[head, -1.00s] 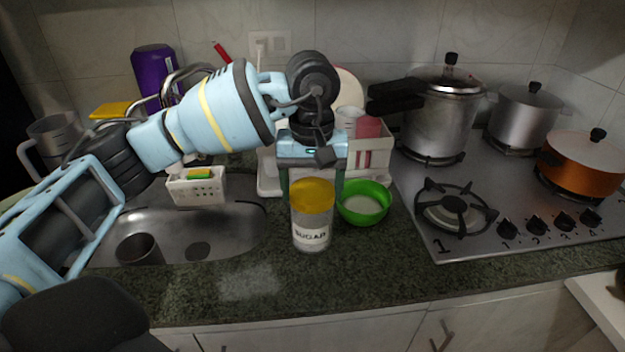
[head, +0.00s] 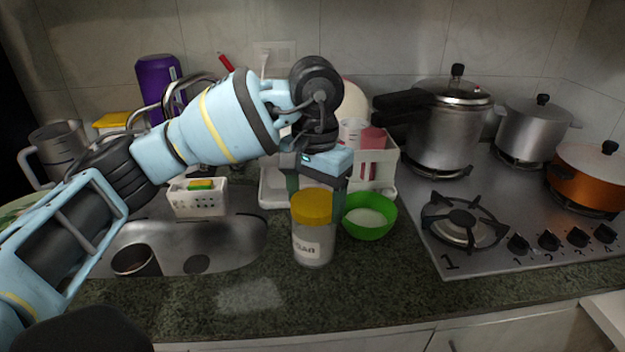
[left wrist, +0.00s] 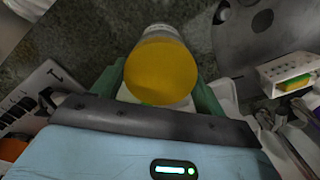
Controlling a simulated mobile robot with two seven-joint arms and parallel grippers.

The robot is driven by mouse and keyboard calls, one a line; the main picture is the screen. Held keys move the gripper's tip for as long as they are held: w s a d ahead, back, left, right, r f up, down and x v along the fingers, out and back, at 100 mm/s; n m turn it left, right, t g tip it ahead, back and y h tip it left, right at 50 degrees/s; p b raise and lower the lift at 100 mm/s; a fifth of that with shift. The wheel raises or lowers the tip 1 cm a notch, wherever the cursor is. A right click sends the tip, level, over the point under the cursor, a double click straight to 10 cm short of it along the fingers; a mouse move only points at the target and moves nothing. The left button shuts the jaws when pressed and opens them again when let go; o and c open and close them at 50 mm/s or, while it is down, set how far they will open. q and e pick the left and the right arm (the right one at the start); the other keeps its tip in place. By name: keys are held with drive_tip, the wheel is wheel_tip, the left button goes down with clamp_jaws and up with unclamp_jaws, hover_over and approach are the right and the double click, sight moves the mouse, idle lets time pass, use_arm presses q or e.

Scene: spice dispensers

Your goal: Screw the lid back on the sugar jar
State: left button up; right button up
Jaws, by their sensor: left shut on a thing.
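The sugar jar (head: 313,245) is clear with a white label and stands upright on the counter. Its yellow lid (head: 312,207) sits on top of the jar; I cannot tell how tightly it is screwed. My left gripper (head: 318,184) comes from behind the jar and is shut on the lid. In the left wrist view the lid (left wrist: 162,72) lies between the green fingers, with the jar body (left wrist: 160,30) beyond it. My right gripper is not in view.
A green bowl (head: 369,216) with white contents stands just right of the jar. The sink (head: 225,240) is to the left, and the stove (head: 490,230) with several pots is to the right. The counter (head: 380,290) in front is clear.

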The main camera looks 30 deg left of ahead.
use_arm(q)
drive_tip(key=m+b, duration=0.1)
drive_tip(key=m, duration=0.3)
drive_tip(key=shift+m, duration=0.4)
drive_tip(key=shift+d+m+b, duration=0.1)
drive_tip(key=shift+m+b, duration=0.2)
drive_tip(key=shift+m, duration=0.7)
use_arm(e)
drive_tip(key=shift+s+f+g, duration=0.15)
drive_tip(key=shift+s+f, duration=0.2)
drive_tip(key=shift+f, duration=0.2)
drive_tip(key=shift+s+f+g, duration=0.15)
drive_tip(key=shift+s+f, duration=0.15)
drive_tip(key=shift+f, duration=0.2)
use_arm(q)
drive_tip(key=o, duration=0.8)
drive_tip(key=shift+o, duration=0.2)
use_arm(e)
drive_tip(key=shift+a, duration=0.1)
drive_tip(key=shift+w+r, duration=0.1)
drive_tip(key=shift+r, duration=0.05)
